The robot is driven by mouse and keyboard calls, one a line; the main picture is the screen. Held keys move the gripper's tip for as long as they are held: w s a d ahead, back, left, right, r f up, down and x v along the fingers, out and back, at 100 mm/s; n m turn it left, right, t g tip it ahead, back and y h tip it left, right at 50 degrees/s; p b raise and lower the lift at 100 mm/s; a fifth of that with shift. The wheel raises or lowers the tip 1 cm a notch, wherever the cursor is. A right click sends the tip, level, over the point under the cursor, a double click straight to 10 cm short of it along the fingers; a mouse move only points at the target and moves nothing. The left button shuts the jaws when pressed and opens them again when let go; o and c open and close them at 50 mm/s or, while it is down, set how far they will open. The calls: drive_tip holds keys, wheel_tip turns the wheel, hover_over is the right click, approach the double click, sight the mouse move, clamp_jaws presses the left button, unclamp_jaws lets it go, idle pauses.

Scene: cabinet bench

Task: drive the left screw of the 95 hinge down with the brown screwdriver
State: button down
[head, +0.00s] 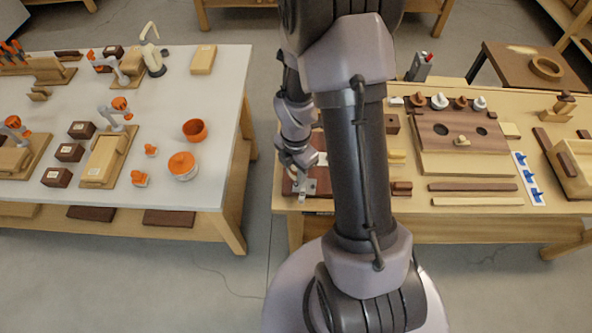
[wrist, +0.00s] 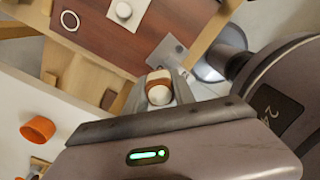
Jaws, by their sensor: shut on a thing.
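My gripper (head: 299,163) is low over the left end of the right-hand bench. In the wrist view my gripper (wrist: 158,92) is shut on the screwdriver (wrist: 158,76), whose rounded handle end shows brown with a pale cap. Its shaft and tip are hidden below the handle. A grey metal hinge plate (head: 309,187) lies on a dark red-brown board just below my gripper. A grey metal plate with a hole (wrist: 178,48) also shows just beyond the handle in the wrist view. I cannot read a 95 on it. The screws, and whether the tip touches one, cannot be made out.
A white table (head: 225,100) at left holds orange pots and small boxes. A floor gap separates them. My arm hides part of the bench.

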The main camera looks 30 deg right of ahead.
drive_tip(key=m, duration=1.2)
drive_tip(key=shift+f, duration=0.1)
drive_tip(key=shift+r+p, duration=2.05)
drive_tip(key=shift+r, duration=0.5)
